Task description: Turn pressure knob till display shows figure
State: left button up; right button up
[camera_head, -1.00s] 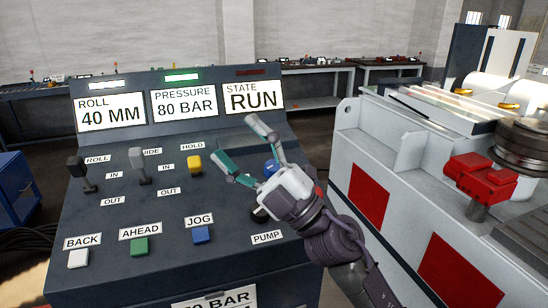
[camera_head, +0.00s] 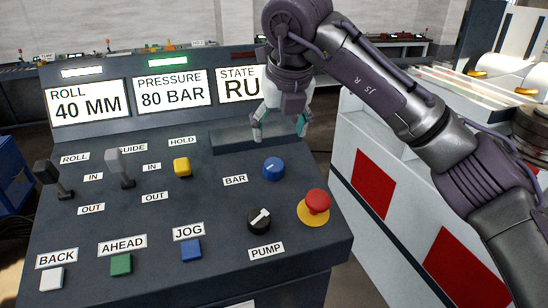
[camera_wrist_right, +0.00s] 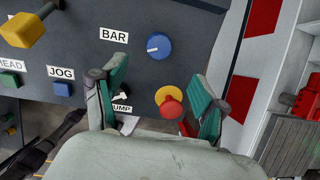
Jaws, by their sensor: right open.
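The blue pressure knob (camera_head: 273,169) sits on the sloped panel right of the BAR label (camera_head: 235,181), with a white pointer line. It also shows in the right wrist view (camera_wrist_right: 159,46). The pressure display (camera_head: 176,93) reads 80 BAR, and a plate (camera_head: 236,304) is cut off at the bottom edge. My right gripper (camera_head: 279,136) hangs open and empty above the panel, just behind the knob in the picture and apart from it. In the right wrist view its fingers (camera_wrist_right: 158,106) are spread, with the knob beyond them. My left gripper is not in view.
A red emergency button (camera_head: 317,201) on a yellow base and the black PUMP switch (camera_head: 259,220) are near the knob. My right arm partly covers the STATE display (camera_head: 236,88). The white machine (camera_head: 390,190) stands right.

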aim_at(273, 164)
jog(key=p+x, duration=0.2)
jog(key=x, duration=0.7)
jog(key=shift+w+f+p, duration=0.15)
jog(key=shift+f+p, duration=0.2)
jog(key=shift+p, duration=0.05)
jog(key=shift+w+a+f, duration=0.15)
jog(key=shift+w+f, duration=0.05)
jog(key=shift+f, duration=0.4)
jog(key=c, duration=1.1)
jog(key=shift+f+n+b, duration=0.1)
jog(key=shift+n+b, duration=0.6)
jog(key=shift+b, duration=0.1)
jog(key=shift+c, duration=0.2)
jog(key=shift+n+b, duration=0.95)
jog(key=shift+n, duration=0.15)
jog(key=shift+n+y+b, duration=0.3)
jog(key=shift+n+b, duration=0.3)
jog(key=shift+n, duration=0.5)
jog(key=shift+n+b, duration=0.4)
jog(key=shift+n, duration=0.6)
